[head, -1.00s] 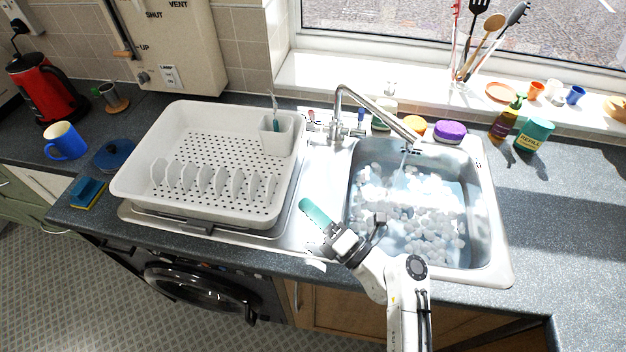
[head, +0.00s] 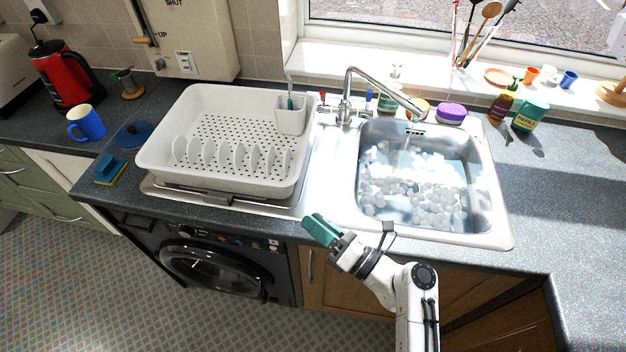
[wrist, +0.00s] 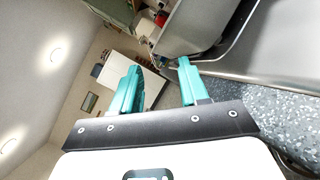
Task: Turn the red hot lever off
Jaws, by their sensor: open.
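The red hot lever (head: 322,98) is a small red-topped handle on the left of the chrome tap (head: 345,105), behind the sink. A blue-topped lever (head: 368,101) stands on the tap's right. A thin stream seems to fall from the spout into the sink. My gripper (head: 320,229), with teal fingers, is at the counter's front edge, well in front of the tap and apart from it. In the wrist view my gripper (wrist: 160,76) has its two fingers apart with nothing between them. I cannot make out the lever in that view.
The sink (head: 505,215) holds water with white foam. A white dish rack (head: 160,150) stands left of the tap. A purple sponge (head: 451,112) and bottles (head: 500,106) line the back right. The steel strip between rack and basin is clear.

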